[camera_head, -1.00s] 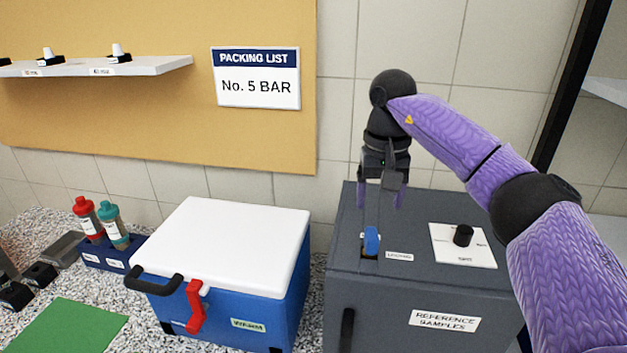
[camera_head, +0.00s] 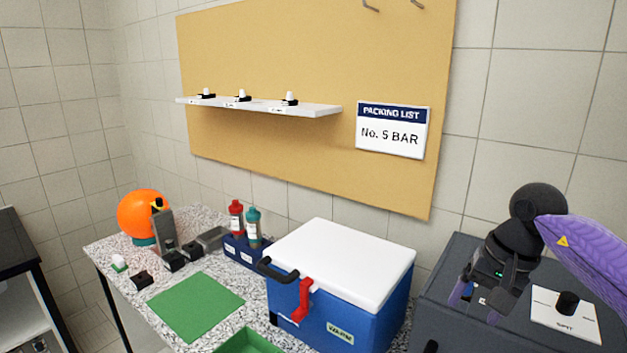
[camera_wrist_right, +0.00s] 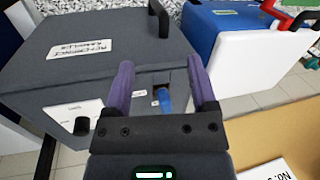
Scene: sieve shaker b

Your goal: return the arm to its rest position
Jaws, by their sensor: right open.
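My right gripper (camera_head: 477,302) is open and empty over the top of the dark grey box (camera_head: 455,262). In the right wrist view its two purple fingers (camera_wrist_right: 160,72) point toward the box, spread apart with a blue lever (camera_wrist_right: 164,101) seen between them. The gap between the fingers and the lever cannot be judged exactly. In the head view the gripper mostly covers the lever. My purple right arm (camera_head: 590,250) comes in from the right. My left gripper is out of view.
A blue cooler (camera_head: 362,318) with a white lid stands left of the grey box. A green mat (camera_head: 195,306), bottles in a rack (camera_head: 240,250) and an orange ball (camera_head: 143,216) are further left. A shelf (camera_head: 320,110) is on the wall board.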

